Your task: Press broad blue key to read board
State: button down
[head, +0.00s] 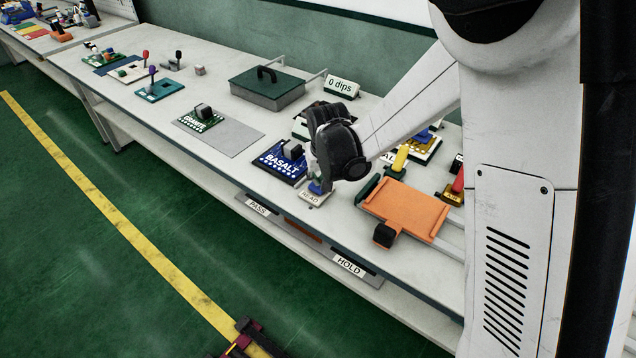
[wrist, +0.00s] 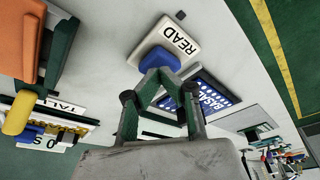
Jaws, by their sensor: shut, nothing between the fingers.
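The broad blue key (head: 316,187) sits on a pale base with a READ label (head: 313,196), near the bench's front edge. In the wrist view the key (wrist: 158,56) lies just beyond my fingertips, beside the READ label (wrist: 181,41). My gripper (head: 319,179) is shut and empty, pointing down over the key. In the wrist view its tips (wrist: 160,68) overlap the key's near edge; I cannot tell whether they touch it. The blue BASALT board (head: 281,161) lies just left of the key in the head view.
An orange carriage (head: 405,208) with a black knob stands to the right. The green GRANITE board (head: 200,119) lies on a grey plate further left. A lidded green box (head: 267,88) and a "0 dips" sign (head: 341,86) stand behind.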

jog(key=shift+f, duration=0.25)
dwell(0.4)
jog(key=shift+f+b, duration=0.35)
jog(key=shift+b, duration=0.15)
jog(key=shift+f, duration=0.25)
jog(key=shift+r, duration=0.15)
jog(key=shift+r+p, duration=1.3)
jog(key=shift+r, duration=1.65)
